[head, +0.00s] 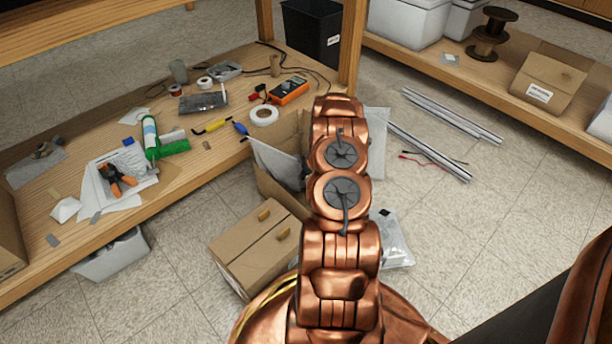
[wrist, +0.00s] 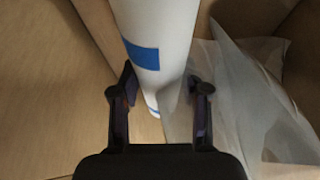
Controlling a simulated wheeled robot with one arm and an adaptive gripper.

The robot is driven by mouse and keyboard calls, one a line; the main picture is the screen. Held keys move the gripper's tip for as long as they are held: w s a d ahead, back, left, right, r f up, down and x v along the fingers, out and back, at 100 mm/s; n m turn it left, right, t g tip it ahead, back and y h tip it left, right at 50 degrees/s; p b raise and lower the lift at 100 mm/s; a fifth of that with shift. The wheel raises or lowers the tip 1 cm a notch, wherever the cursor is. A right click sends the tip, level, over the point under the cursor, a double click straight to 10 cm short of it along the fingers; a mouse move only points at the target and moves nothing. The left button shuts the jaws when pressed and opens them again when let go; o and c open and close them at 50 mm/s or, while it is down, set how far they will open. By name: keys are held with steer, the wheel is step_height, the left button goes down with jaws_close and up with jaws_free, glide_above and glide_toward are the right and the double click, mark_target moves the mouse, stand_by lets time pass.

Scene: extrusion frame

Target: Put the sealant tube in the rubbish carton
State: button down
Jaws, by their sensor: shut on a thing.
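In the wrist view my gripper (wrist: 161,95) is shut on a white tube with a blue patch, which I take to be the sealant tube (wrist: 165,25). The tube runs between the two fingers, and its lower end shows between them. Brown cardboard walls of the rubbish carton (wrist: 45,85) surround the gripper, with translucent plastic film on the right. In the head view the open carton (head: 276,190) stands on the floor beside the workbench, with a pale sheet in it. My arm covers its right part and hides the gripper and held tube.
A closed cardboard box (head: 250,250) stands in front of the carton. Metal extrusions (head: 430,150) lie on the floor to the right.

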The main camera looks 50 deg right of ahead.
steer(key=shift+f+b, duration=0.55)
steer(key=shift+b, duration=0.05)
steer(key=c, duration=0.6)
jaws_free()
steer(key=shift+o, duration=0.2)
steer(key=shift+r, duration=0.15)
